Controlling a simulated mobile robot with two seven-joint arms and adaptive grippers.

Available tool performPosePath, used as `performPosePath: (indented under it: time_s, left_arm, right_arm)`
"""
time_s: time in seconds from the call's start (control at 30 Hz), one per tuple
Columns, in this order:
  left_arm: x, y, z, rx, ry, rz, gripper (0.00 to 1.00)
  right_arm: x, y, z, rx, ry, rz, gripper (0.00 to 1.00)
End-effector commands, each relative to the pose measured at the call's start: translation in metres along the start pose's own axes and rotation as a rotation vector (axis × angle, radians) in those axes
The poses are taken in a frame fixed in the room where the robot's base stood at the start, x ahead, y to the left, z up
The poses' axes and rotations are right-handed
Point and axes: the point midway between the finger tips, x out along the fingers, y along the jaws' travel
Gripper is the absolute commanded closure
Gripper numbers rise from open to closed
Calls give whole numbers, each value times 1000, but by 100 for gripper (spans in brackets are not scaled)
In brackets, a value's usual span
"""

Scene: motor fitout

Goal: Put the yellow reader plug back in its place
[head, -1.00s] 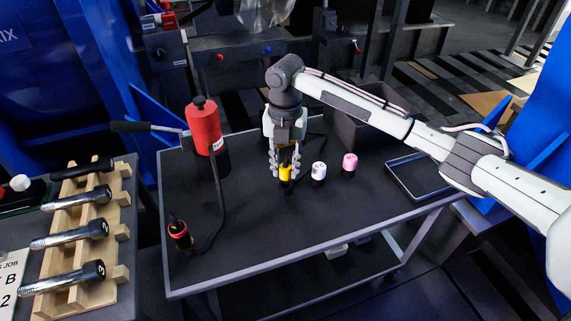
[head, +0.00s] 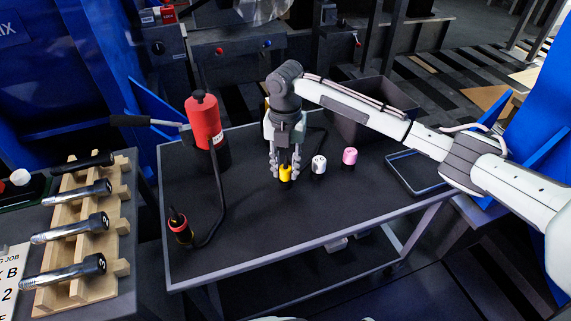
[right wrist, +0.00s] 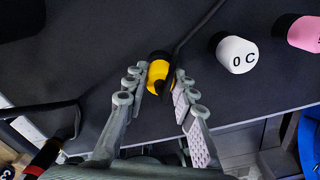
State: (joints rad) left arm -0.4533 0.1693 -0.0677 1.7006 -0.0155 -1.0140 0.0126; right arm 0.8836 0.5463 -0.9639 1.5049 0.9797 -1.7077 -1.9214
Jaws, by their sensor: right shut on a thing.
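The yellow reader plug (head: 285,173) has a black lower end and is at the left end of a row of coloured pieces on the dark bench (head: 330,215). My right gripper (head: 284,176) points down over it, its fingers shut on its sides. In the right wrist view the yellow plug (right wrist: 158,73) lies between the fingertips (right wrist: 157,85), with a dark cable beside it. I cannot tell whether its base touches the bench. No empty seat for it can be made out. My left gripper is not in view.
A white piece (head: 319,164) and a pink piece (head: 349,156) stand just right of the plug. A red pump (head: 205,121) with a hose is on the left; the hose ends in a black-and-red fitting (head: 180,228). A tray (head: 398,184) and dark bin (head: 345,125) are right.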

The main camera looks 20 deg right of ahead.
Motion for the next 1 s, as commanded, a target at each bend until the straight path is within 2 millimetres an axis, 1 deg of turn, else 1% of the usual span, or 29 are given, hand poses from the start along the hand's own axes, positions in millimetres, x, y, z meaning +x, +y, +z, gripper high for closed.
performPosePath:
  time_s: [0.13, 0.17, 0.3, 0.37, 0.63, 0.73, 0.87, 1.0]
  left_arm:
    - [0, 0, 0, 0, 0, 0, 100]
    - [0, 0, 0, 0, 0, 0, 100]
    - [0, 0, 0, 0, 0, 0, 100]
    - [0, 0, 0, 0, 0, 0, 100]
    - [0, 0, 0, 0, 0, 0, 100]
    - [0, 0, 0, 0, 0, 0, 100]
    - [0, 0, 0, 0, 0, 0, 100]
    - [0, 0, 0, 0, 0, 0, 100]
  right_arm:
    - [4, 0, 0, 0, 0, -1, 100]
    - [4, 0, 0, 0, 0, 0, 73]
    - [4, 0, 0, 0, 0, 0, 56]
    - [4, 0, 0, 0, 0, 0, 50]
    - [3, 0, 0, 0, 0, 0, 50]
    - [-3, 0, 0, 0, -1, 2, 50]
    - [-22, 1, 1, 1, -2, 3, 50]
    - [-53, 1, 1, -1, -3, 3, 50]
